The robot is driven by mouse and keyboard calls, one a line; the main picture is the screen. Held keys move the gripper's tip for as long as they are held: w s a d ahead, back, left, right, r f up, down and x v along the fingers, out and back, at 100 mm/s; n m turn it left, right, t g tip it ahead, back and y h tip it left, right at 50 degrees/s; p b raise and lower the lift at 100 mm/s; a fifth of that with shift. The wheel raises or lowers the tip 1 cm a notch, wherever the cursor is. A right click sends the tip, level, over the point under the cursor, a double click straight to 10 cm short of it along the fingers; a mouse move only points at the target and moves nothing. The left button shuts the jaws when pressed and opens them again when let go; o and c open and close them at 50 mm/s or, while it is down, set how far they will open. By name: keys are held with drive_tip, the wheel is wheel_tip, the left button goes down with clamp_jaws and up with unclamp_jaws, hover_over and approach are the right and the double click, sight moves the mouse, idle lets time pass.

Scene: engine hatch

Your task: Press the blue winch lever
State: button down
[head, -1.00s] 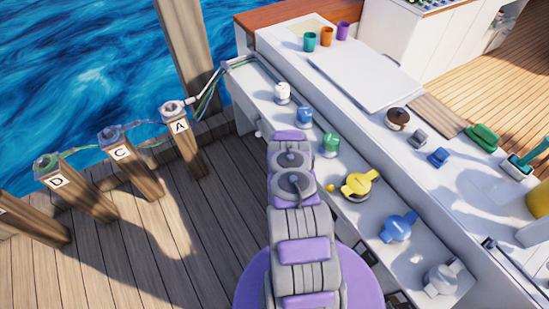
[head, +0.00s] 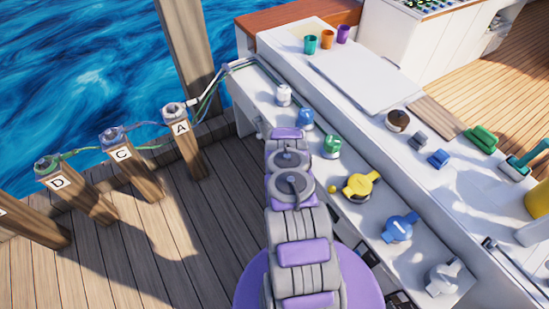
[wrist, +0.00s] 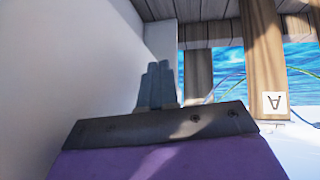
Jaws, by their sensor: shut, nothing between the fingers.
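A blue winch with a lever-like handle (head: 400,228) sits on the white ledge (head: 372,208), to the right of my arm and between a yellow winch and a grey-white one. A smaller blue fitting (head: 305,119) sits on the same ledge, just beyond the end of my arm as seen in the head view. My gripper (wrist: 158,68) shows in the wrist view with its grey fingers together and empty, beside a white wall. The head view hides my gripper behind my arm. Neither blue part shows in the wrist view.
A white fitting (head: 284,95), a green fitting (head: 331,146), the yellow winch (head: 359,187) and the grey-white winch (head: 443,278) share the ledge. Labelled wooden posts with lines, including post A (head: 180,128), stand left. The wooden deck (head: 150,235) between is clear.

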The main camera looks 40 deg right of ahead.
drive_tip(key=shift+s, duration=0.1)
drive_tip(key=p+v, duration=0.5)
drive_tip(key=v, duration=1.2)
drive_tip(key=shift+a, duration=0.2)
drive_tip(key=shift+d, duration=0.1)
